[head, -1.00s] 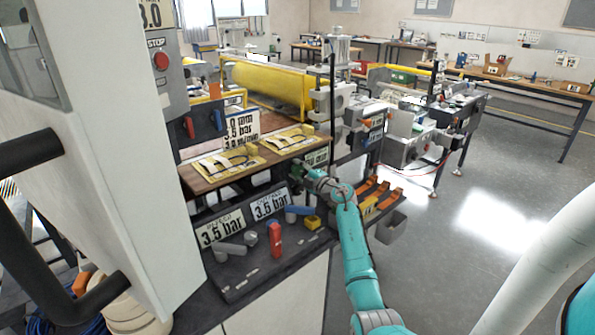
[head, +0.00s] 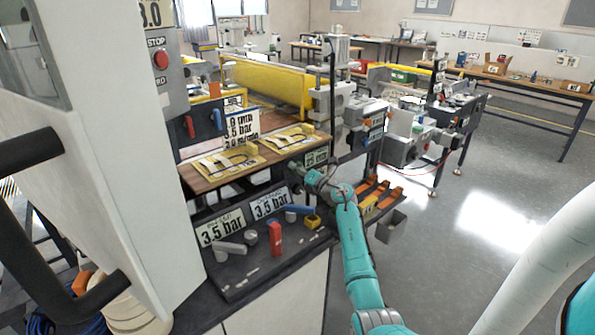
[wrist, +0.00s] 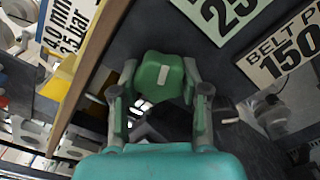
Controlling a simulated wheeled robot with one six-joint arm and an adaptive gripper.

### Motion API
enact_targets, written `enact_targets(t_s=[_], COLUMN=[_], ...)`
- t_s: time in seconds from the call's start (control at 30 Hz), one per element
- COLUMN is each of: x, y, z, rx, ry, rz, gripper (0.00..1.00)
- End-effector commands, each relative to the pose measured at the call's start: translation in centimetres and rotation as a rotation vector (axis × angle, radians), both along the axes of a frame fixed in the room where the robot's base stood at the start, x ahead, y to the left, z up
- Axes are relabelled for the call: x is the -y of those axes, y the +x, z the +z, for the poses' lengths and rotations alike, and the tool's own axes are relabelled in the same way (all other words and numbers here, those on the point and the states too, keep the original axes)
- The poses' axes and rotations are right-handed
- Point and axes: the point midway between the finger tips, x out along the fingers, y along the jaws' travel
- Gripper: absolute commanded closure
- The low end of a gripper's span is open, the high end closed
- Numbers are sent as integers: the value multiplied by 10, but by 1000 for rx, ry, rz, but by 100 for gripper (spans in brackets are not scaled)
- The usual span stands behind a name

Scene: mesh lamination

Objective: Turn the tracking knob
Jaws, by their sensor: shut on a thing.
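A green knob (wrist: 160,80) with a short white mark on its face shows in the wrist view, below a sign (wrist: 228,15) reading 25. The white mark points nearly upright in that picture, tilted slightly right. My gripper (wrist: 160,72) has a finger on each side of the knob and is shut on it. In the head view my gripper (head: 313,178) is at the panel under the wooden shelf, and the arm hides the knob there. The sign with 25 (head: 316,157) shows just above it. The small lettering on this sign is not readable.
A sign reading BELT and 150 (wrist: 290,48) is right of the knob, with a grey knob (wrist: 272,112) below it. Left of my gripper are two 3.5 bar signs (head: 270,204), a red handle (head: 275,239) and a blue handle (head: 297,209). The wooden shelf edge (head: 250,166) is close above.

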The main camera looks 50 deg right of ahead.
Motion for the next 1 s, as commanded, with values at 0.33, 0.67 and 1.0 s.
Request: enact_targets(t_s=[0.33,0.67,1.0], x=[0,1,1], y=[0,0,0], z=[-2,-3,-3], rx=[-75,-123,-142], ry=[-304,-505,-584], rz=[1,2,2], gripper=[90,90,90])
